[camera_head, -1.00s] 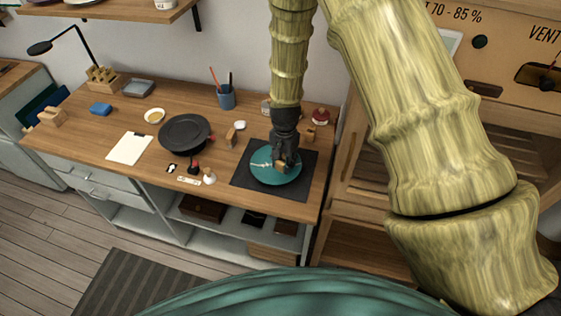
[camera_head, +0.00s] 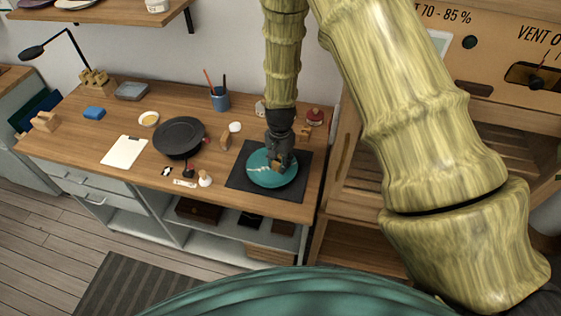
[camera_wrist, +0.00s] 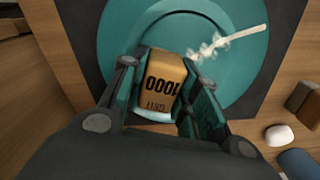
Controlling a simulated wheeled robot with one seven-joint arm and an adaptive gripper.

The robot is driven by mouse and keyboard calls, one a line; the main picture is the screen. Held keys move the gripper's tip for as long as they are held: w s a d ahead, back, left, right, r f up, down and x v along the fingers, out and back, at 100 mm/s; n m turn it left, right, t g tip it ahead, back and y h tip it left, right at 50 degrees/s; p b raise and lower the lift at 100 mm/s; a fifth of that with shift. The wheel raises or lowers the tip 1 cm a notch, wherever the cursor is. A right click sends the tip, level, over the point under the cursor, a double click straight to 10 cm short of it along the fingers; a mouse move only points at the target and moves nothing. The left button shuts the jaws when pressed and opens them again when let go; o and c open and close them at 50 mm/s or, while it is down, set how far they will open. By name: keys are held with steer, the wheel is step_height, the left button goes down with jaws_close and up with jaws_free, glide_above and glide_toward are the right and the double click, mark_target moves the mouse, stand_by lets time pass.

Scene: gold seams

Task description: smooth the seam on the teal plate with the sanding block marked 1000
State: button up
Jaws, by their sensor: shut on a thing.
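The teal plate (camera_head: 262,181) lies on a dark mat at the right of the workbench. A pale seam (camera_wrist: 225,42) runs across the plate, wide and rough toward the plate's middle and thin and smooth toward the rim. My gripper (camera_head: 277,163) is shut on the sanding block (camera_wrist: 163,82), a tan block whose face reads 1000. The block is over the plate, beside the rough end of the seam. I cannot tell if its underside touches the plate.
The dark mat (camera_head: 238,180) has clear margins around the plate. A black plate (camera_head: 180,137), a white sheet (camera_head: 124,150), a blue pen cup (camera_head: 220,101) and another wooden block (camera_head: 225,140) stand to the left. A red-topped jar (camera_head: 315,117) stands behind the mat.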

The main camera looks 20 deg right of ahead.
mark_target(271, 168)
steer(key=shift+s+a, duration=0.2)
steer(key=shift+s, duration=0.2)
steer(key=shift+w+d, duration=0.2)
steer(key=shift+w, duration=0.1)
steer(key=shift+s+a+r+p, duration=0.1)
steer(key=shift+s+a+p, duration=0.1)
steer(key=shift+s+p, duration=0.3)
steer(key=shift+w+a, duration=0.25)
steer(key=shift+w, duration=0.25)
steer(key=shift+w+a, duration=0.2)
steer(key=shift+w, duration=0.25)
steer(key=shift+a, duration=0.15)
steer(key=shift+s+a, duration=0.3)
steer(key=shift+a, duration=0.4)
steer(key=shift+f, duration=0.2)
steer(key=shift+w+a, duration=0.1)
